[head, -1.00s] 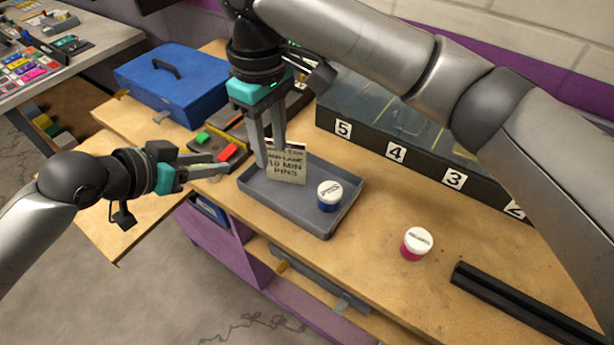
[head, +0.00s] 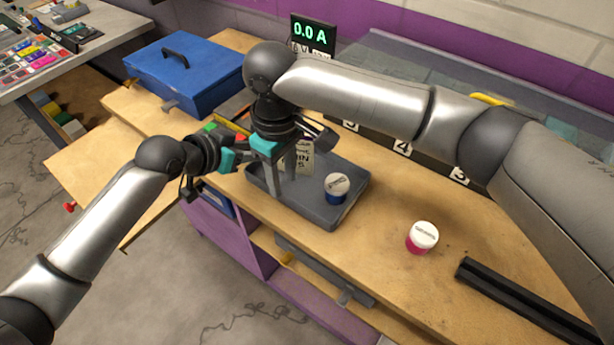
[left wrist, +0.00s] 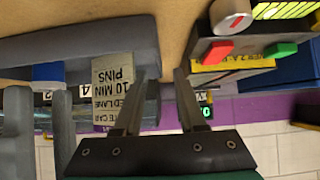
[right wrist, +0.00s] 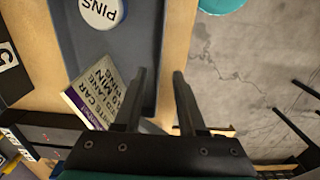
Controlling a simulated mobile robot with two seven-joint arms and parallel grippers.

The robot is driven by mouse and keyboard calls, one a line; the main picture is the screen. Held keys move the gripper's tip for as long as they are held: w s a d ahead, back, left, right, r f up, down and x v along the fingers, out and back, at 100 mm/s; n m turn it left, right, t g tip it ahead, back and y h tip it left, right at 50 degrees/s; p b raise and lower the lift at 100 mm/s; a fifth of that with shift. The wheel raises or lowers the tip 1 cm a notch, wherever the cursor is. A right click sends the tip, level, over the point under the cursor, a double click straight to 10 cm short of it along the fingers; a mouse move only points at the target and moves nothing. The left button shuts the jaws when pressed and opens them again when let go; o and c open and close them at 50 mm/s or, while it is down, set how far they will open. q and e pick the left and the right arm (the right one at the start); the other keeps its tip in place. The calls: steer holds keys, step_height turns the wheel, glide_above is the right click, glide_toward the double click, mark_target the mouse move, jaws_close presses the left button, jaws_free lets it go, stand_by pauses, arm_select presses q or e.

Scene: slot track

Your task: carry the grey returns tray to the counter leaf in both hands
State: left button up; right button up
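The grey returns tray (head: 348,207) lies on the wooden bench, holding a white-lidded blue pot (head: 336,188) marked PINS and a printed card (head: 304,157). My right gripper (head: 281,190) points down at the tray's near-left part. In the right wrist view its fingers (right wrist: 159,72) are apart at the tray's long wall. My left gripper (head: 247,158) is by the tray's left end, its tips partly hidden by the right arm. In the left wrist view its fingers (left wrist: 160,74) are open around the tray's end. A wooden leaf (head: 95,165) extends at the left.
A blue case (head: 185,75) stands at the back left. A device with red and green buttons (head: 212,127) is beside the tray's left end. A pink pot (head: 422,238) and black rail (head: 520,300) lie to the right. A numbered display case (head: 402,147) stands behind.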

mark_target(284, 195)
arm_select(q)
steer(key=shift+x, duration=2.4)
arm_select(e)
steer(key=shift+f, duration=2.4)
arm_select(q)
jaws_close()
arm_select(e)
jaws_close()
